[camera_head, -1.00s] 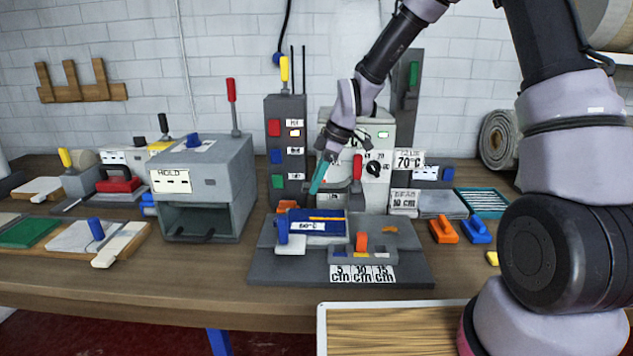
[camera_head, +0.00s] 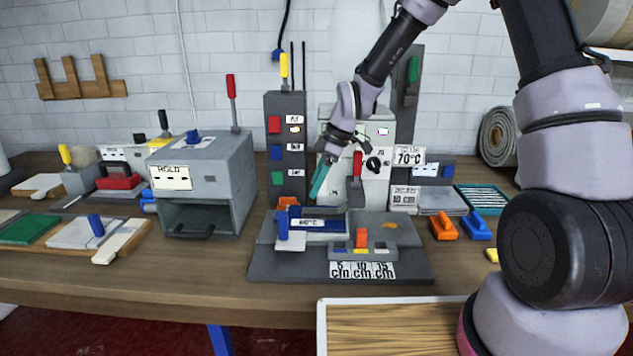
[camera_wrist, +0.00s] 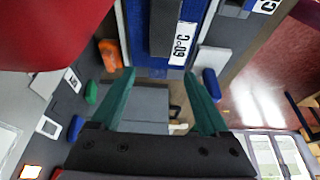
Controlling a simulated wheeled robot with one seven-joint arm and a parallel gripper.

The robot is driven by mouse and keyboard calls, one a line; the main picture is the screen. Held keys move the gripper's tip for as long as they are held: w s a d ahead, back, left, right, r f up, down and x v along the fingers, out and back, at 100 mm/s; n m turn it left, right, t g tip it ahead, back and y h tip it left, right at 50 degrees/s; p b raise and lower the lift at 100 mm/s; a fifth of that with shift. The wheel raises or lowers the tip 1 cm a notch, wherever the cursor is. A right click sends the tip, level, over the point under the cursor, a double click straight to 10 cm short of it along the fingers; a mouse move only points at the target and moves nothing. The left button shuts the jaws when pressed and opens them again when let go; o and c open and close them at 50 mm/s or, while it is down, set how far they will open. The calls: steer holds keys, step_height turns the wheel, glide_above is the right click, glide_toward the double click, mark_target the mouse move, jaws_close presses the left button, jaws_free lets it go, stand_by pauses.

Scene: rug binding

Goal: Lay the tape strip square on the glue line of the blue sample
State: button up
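The blue sample (camera_head: 334,213) lies on the grey stand at the middle of the bench; in the wrist view its blue surface (camera_wrist: 137,30) is at the top. A dark grey strip (camera_wrist: 164,25) runs along it beside a white label reading 60°C (camera_wrist: 182,43). I cannot tell surely whether this strip is the tape. No bare glue line is clear. My gripper (camera_head: 320,180) is above and behind the sample, pointing down. In the wrist view its teal fingers (camera_wrist: 160,82) are well apart with nothing held between them.
The grey stand (camera_head: 275,269) carries a blue-handled white block (camera_head: 290,243) at left and an orange knob (camera_head: 361,237) in front. A control tower (camera_head: 285,120) and a dial machine (camera_head: 378,145) stand behind. A HOLD box (camera_head: 205,180) is at left. Orange (camera_head: 443,227) and blue clips (camera_head: 478,228) lie at right.

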steer(key=shift+r, duration=0.5)
steer(key=v, duration=1.2)
steer(key=s+d+r+m+t+h, duration=0.1)
steer(key=s+d+r+m+t, duration=0.2)
steer(key=s+d+r+m, duration=0.5)
steer(key=s+d+r+m+t+h, duration=0.1)
steer(key=s+d+r+m+t, duration=0.3)
steer(key=s+d+r+m, duration=0.3)
steer(key=s+d+m, duration=0.4)
steer(key=d+m, duration=0.1)
steer(key=m, duration=0.1)
steer(key=shift+s+d+r+m, duration=0.2)
steer(key=shift+r+m, duration=0.2)
